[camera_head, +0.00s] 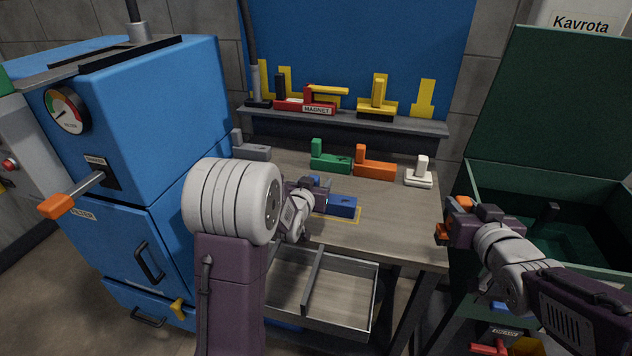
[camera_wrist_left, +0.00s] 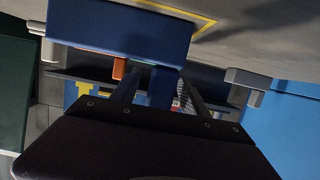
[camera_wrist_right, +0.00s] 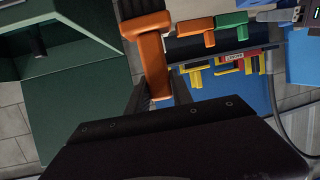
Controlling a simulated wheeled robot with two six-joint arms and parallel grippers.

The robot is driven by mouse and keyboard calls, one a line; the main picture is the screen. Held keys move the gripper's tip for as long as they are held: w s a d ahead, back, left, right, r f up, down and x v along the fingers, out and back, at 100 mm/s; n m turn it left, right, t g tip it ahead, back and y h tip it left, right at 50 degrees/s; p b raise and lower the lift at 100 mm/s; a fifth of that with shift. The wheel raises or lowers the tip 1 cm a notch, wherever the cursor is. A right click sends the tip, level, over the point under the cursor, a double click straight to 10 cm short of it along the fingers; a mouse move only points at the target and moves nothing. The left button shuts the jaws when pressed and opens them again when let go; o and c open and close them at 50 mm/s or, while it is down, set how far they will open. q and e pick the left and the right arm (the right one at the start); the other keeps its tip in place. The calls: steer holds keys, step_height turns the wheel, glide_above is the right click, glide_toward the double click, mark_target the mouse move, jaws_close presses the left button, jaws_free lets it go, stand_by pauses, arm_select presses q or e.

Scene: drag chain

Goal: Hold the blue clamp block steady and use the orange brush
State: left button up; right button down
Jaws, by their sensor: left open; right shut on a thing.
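The blue clamp block (camera_head: 342,206) lies on the bench within a yellow outline. My left gripper (camera_head: 316,192) is open at its left end, with part of the block hidden behind it. In the left wrist view the blue clamp block (camera_wrist_left: 118,30) stands close before the open fingers (camera_wrist_left: 152,92); I cannot tell whether they touch it. My right gripper (camera_head: 450,226) is shut on the orange brush (camera_wrist_right: 155,62), held to the right of the bench near the green bin. In the head view only small orange parts of the brush (camera_head: 464,202) show.
Green (camera_head: 328,158), orange (camera_head: 374,168) and white (camera_head: 418,176) blocks stand along the bench's back. A shelf (camera_head: 350,122) with yellow and red pieces is behind. An open drawer (camera_head: 345,299) sits below, a green bin (camera_head: 590,205) right, a blue machine (camera_head: 150,110) left.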

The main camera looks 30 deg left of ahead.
arm_select(q)
steer(key=shift+w+a+f, duration=0.1)
steer(key=shift+w+f, duration=0.05)
steer(key=shift+w, duration=0.3)
jaws_close()
